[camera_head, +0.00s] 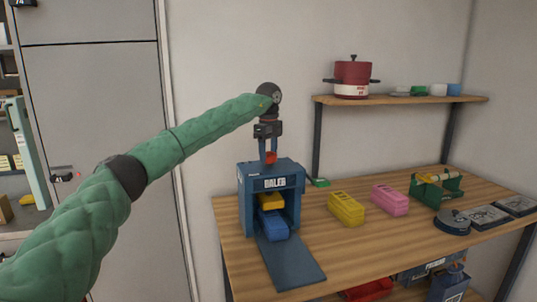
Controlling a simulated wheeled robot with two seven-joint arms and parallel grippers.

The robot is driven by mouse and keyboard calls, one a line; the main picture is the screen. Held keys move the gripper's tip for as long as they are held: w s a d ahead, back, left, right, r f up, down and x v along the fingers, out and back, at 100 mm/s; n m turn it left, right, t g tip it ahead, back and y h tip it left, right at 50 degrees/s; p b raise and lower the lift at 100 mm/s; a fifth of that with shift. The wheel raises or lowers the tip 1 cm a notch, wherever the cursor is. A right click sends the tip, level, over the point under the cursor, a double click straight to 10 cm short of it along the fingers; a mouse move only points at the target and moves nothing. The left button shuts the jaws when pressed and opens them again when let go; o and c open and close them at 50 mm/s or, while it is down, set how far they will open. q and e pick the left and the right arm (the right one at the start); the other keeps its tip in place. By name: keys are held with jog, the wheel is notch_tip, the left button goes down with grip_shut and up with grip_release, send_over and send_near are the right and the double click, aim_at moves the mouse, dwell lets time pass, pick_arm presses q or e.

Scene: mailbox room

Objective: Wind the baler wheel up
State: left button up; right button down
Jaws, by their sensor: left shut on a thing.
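The blue baler (287,186) stands on the left part of the wooden table. Its front flap lies lowered toward the table's front edge. Inside its opening are a yellow block (271,201) and a blue block (273,224). My left gripper (269,156) points down just above the baler's top. It is shut on a small red part (271,158), which seems to be the wheel's grip. The rest of the wheel is too small or hidden to make out. My right gripper is not in view.
A yellow block (346,208) and a pink block (390,200) lie right of the baler. Beyond are a green holder (437,188) and dark discs (452,222). A shelf (400,100) with a red pot (352,78) hangs above. Grey cabinet doors stand at left.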

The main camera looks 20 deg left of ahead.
pick_arm(q)
jog(key=n, duration=0.2)
jog(key=shift+n, duration=0.4)
jog(key=shift+n+b, duration=0.4)
jog(key=shift+n, duration=2)
jog(key=shift+n+b, duration=0.3)
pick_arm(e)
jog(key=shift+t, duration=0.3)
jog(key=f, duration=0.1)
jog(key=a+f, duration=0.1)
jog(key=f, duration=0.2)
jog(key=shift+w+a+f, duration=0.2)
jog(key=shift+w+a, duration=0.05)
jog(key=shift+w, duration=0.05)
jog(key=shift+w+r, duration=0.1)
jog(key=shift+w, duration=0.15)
